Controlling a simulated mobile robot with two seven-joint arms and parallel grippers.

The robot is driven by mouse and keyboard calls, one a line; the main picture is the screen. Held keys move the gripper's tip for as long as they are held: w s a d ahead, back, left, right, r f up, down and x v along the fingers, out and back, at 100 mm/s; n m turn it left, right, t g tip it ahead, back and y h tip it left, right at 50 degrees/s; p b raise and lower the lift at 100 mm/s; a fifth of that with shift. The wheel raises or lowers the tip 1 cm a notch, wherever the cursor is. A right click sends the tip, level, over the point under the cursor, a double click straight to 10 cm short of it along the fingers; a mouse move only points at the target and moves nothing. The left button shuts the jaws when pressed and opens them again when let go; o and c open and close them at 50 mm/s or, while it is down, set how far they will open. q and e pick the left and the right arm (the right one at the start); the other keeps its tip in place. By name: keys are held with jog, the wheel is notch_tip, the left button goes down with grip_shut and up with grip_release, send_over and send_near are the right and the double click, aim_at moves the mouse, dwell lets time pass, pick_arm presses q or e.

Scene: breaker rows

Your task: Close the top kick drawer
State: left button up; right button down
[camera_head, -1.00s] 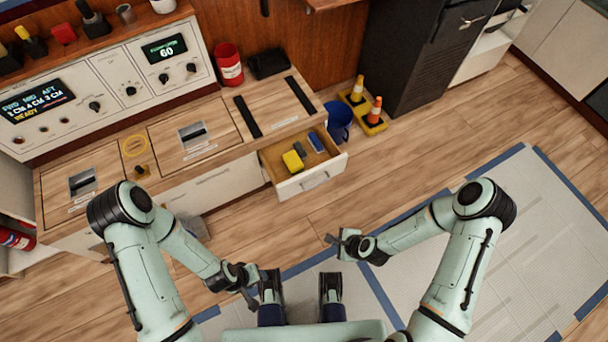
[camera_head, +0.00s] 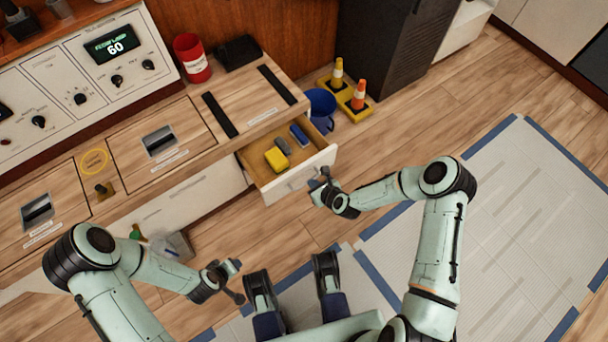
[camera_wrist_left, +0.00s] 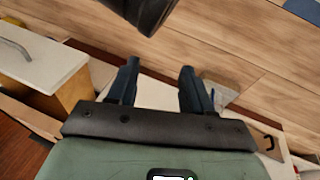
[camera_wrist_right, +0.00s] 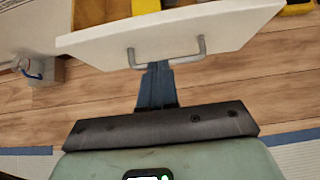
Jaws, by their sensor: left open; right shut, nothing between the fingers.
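The top kick drawer (camera_head: 290,172) stands pulled out of the wooden counter, with a white front and a metal handle. Inside it lie a yellow block (camera_head: 276,158), a grey piece (camera_head: 282,145) and a blue block (camera_head: 299,135). My right gripper (camera_head: 318,180) is shut and empty, close to the drawer front near its right part. In the right wrist view its fingers (camera_wrist_right: 157,80) point at the drawer handle (camera_wrist_right: 167,54); I cannot tell whether they touch. My left gripper (camera_head: 236,280) is open and empty, low over the floor, away from the drawer; its fingers (camera_wrist_left: 158,80) are apart.
A blue bucket (camera_head: 321,105) and a yellow base with two cones (camera_head: 346,90) stand on the floor beyond the drawer. A red can (camera_head: 193,58) is on the counter. A grey bin (camera_head: 173,247) stands below the counter. Floor in front of the drawer is clear.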

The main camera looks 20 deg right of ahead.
aim_at(300, 171)
jog(key=w, duration=0.1)
jog(key=w+a+f, duration=0.1)
jog(key=w+b, duration=0.1)
jog(key=w, duration=0.1)
jog(key=shift+a+f, duration=0.2)
jog(key=shift+a, duration=0.05)
pick_arm(q)
jog(key=shift+g, duration=0.8)
jog(key=shift+s+a+f, duration=0.15)
jog(key=shift+s+f, duration=0.75)
jog(key=shift+s, duration=0.1)
jog(key=shift+s+a+f, duration=0.1)
jog(key=shift+s+f, duration=0.75)
jog(key=shift+s, duration=0.15)
pick_arm(e)
jog(key=shift+w+a, duration=0.15)
jog(key=shift+w, duration=0.4)
pick_arm(q)
jog(key=shift+w, duration=0.1)
pick_arm(e)
jog(key=shift+r, duration=0.1)
